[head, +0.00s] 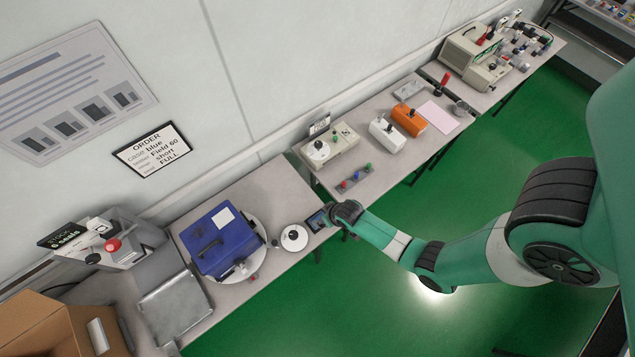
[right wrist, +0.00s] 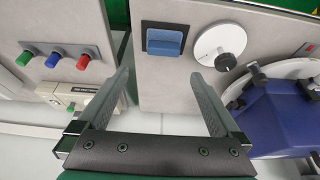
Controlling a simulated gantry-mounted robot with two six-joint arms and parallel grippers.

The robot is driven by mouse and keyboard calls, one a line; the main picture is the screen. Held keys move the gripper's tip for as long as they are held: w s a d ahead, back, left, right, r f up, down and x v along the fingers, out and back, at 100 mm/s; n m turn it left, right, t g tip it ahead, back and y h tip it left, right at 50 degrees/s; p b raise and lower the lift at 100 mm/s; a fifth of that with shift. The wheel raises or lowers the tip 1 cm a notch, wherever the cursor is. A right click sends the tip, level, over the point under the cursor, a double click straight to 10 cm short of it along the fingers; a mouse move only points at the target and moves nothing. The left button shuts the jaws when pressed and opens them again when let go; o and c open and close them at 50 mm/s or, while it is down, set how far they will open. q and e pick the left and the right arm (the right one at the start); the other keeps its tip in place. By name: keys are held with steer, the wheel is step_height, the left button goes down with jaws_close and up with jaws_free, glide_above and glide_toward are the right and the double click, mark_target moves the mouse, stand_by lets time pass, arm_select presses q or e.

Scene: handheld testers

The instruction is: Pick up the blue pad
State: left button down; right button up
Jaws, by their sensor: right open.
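The blue pad (right wrist: 165,42) sits in a dark square holder on the grey bench's end in the right wrist view. In the head view the pad (head: 316,221) is small and dark blue at the bench's right edge. My right gripper (right wrist: 160,72) is open and empty, its two fingers pointing toward the pad with one on each side of the view; the pad lies beyond the fingertips. In the head view my right gripper (head: 338,216) is beside the pad, its fingers hard to make out. My left gripper is not in view.
A white round dial with a dark knob (right wrist: 220,47) stands close beside the pad. A blue case (head: 222,240) rests on a round plate further left. Red, blue and green buttons (right wrist: 55,57) are on the neighbouring bench, across a gap showing green floor (head: 390,215).

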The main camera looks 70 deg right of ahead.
mark_target(318, 218)
steer(key=b+x, duration=0.4)
steer(key=x, duration=0.1)
steer(key=shift+a+f, duration=0.1)
steer(key=shift+f, duration=0.2)
steer(key=shift+w+f+b, duration=0.25)
steer(key=shift+b, duration=0.25)
steer(key=f+b, duration=0.4)
steer(key=shift+w, duration=0.35)
steer(key=shift+w+d+f, duration=0.3)
steer(key=shift+d+f, duration=0.05)
steer(key=shift+f, duration=0.1)
steer(key=c, duration=1.1)
